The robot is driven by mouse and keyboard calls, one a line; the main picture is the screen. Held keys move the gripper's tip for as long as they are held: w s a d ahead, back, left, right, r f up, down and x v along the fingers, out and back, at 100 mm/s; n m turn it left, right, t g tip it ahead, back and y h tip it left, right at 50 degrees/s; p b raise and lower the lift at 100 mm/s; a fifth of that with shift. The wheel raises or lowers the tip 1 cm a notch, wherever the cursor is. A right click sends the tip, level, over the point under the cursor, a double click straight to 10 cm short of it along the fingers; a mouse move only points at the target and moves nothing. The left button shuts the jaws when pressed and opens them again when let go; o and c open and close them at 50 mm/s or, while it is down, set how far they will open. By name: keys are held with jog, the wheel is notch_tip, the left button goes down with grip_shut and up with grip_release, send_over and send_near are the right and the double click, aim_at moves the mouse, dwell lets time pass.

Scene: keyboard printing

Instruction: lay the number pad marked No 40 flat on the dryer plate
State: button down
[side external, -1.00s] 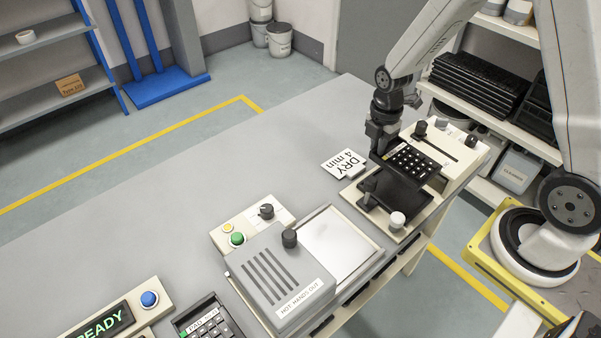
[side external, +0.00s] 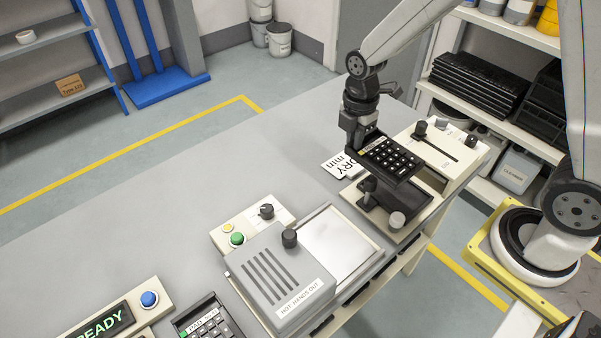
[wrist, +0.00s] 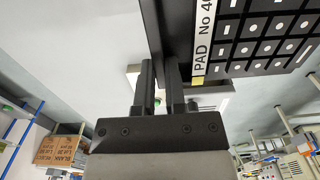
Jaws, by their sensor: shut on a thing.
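The number pad (side external: 398,156) is a black plate with rows of white-marked keys. In the wrist view its edge label on the pad (wrist: 250,45) reads "PAD No 4" with the last digit cut off. My gripper (side external: 364,148) is shut on the pad's edge and holds it in the air, slightly tilted, above the black-bedded print station (side external: 415,208). The gripper fingers also show in the wrist view (wrist: 159,70). The dryer plate (side external: 328,238) is a bare, silvery plate beside the grey slotted hood, left of and nearer than the pad.
The dryer hood (side external: 268,275) is marked "HOT HANDS OUT" and has a black knob. A "DRY 4 min" card (side external: 340,166) lies behind the station. Another keypad (side external: 210,322) is at the front edge. The grey bench left is clear.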

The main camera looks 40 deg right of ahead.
send_over(305, 230)
notch_tip(305, 230, down, 8)
jog(key=shift+r, duration=0.2)
jog(key=shift+s+f, duration=0.1)
jog(key=shift+f, duration=0.1)
dwell(0.3)
jog(key=shift+f, duration=3.4)
jog(key=shift+f, duration=0.4)
jog(key=c, duration=0.6)
grip_release()
